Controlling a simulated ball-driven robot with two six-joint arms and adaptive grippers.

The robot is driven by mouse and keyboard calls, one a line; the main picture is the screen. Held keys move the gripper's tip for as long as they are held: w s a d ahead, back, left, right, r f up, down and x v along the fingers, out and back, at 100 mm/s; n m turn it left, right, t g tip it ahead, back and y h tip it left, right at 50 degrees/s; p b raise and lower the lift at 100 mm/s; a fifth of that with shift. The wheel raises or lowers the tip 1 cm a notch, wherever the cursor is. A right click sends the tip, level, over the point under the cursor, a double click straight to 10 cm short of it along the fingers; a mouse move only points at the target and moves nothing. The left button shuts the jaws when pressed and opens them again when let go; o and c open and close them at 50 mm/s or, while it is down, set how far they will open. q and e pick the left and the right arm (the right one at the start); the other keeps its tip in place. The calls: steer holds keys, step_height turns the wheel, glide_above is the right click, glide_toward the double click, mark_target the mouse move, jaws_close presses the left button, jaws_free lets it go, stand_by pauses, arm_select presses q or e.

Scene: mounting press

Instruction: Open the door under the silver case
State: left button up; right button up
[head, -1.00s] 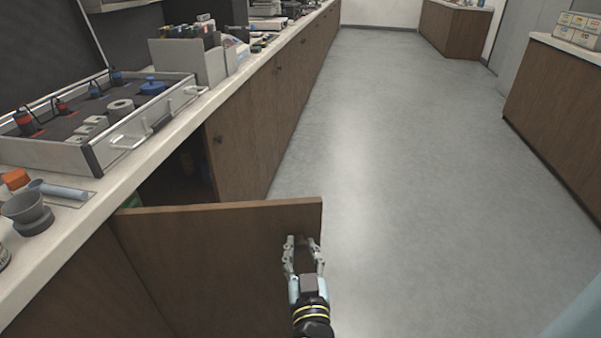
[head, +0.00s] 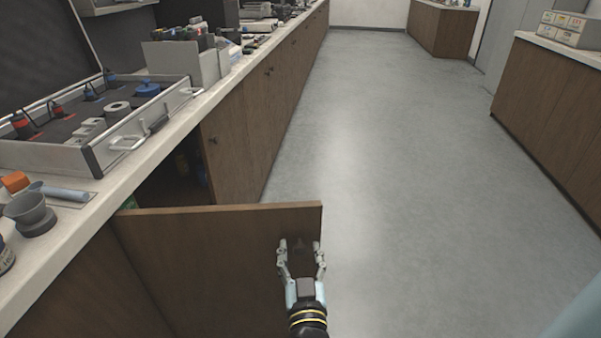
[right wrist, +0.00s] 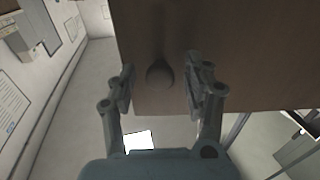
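The silver case (head: 100,135) lies open on the counter at the left in the head view. Below it, the brown cabinet door (head: 215,250) stands swung out from the cabinet, with a dark opening (head: 180,178) behind it. My right gripper (head: 301,246) is at the door's outer face near its free edge. In the right wrist view, the round dark knob (right wrist: 160,75) on the door sits between the two spread fingers of the right gripper (right wrist: 158,88), with gaps on both sides. My left gripper is not in view.
The counter (head: 100,200) carries a grey mortar (head: 30,214) and an orange-capped item near its front. Closed cabinet doors (head: 245,130) run on beyond the opening. The grey floor (head: 400,180) to the right is clear, with another cabinet (head: 550,110) along the far right.

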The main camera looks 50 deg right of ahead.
step_height(320, 180, up, 10)
stand_by(0.7)
stand_by(0.5)
